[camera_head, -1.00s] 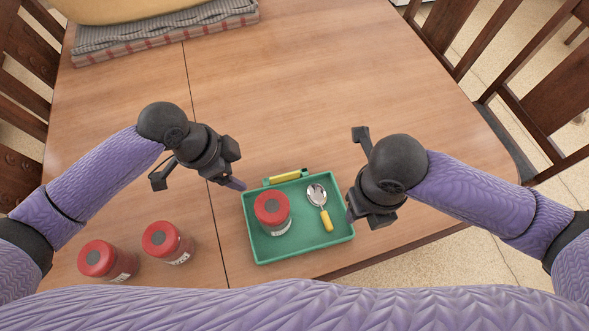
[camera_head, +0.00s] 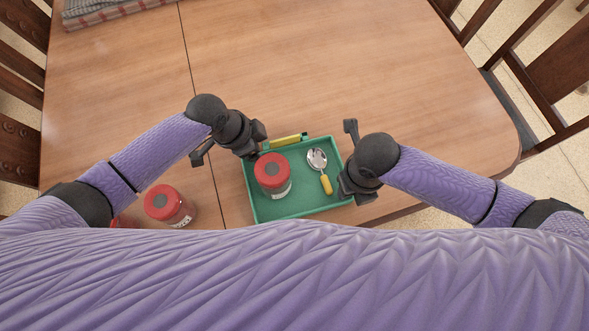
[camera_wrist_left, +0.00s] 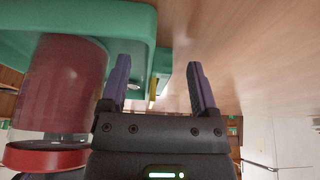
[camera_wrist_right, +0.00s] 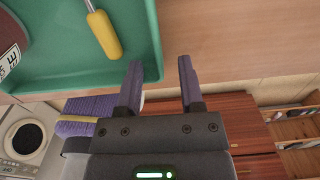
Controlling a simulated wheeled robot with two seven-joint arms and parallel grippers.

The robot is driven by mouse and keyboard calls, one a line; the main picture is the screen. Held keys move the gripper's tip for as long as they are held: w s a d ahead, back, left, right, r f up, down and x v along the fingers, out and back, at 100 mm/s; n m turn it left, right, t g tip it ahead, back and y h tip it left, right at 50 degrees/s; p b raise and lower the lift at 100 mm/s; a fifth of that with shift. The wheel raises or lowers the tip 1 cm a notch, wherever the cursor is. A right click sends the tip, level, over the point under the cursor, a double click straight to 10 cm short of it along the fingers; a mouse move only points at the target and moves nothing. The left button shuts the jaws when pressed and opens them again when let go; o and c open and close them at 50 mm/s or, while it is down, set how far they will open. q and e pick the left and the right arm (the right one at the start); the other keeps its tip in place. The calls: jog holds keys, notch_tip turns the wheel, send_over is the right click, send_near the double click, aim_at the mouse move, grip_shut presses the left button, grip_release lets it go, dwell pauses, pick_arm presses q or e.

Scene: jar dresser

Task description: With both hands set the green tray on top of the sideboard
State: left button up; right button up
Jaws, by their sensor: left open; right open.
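The green tray (camera_head: 302,205) lies on the wooden table and holds a red-lidded jar (camera_head: 272,172) and a spoon with a yellow handle (camera_head: 318,162). My left gripper (camera_head: 257,152) is open at the tray's far left corner. In the left wrist view its fingers (camera_wrist_left: 158,85) are spread, with the tray wall (camera_wrist_left: 162,68) showing between them. My right gripper (camera_head: 346,188) is open at the tray's right edge. In the right wrist view its fingers (camera_wrist_right: 160,80) are spread near the tray's rim (camera_wrist_right: 157,45). Neither grips the tray. The sideboard is not identifiable.
A red-lidded jar (camera_head: 165,203) stands left of the tray; another (camera_head: 122,221) is mostly hidden by my body. A folded checked cloth (camera_head: 100,12) lies at the far left. Chairs (camera_head: 545,85) stand right of the table. The table's middle (camera_head: 300,75) is clear.

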pick_arm(q)
jog(key=shift+d+f, duration=0.15)
jog(key=shift+f, duration=0.15)
pick_arm(e)
jog(key=shift+f, duration=0.35)
pick_arm(q)
jog(key=c, duration=0.6)
pick_arm(e)
jog(key=c, duration=0.6)
pick_arm(q)
grip_shut()
pick_arm(e)
grip_shut()
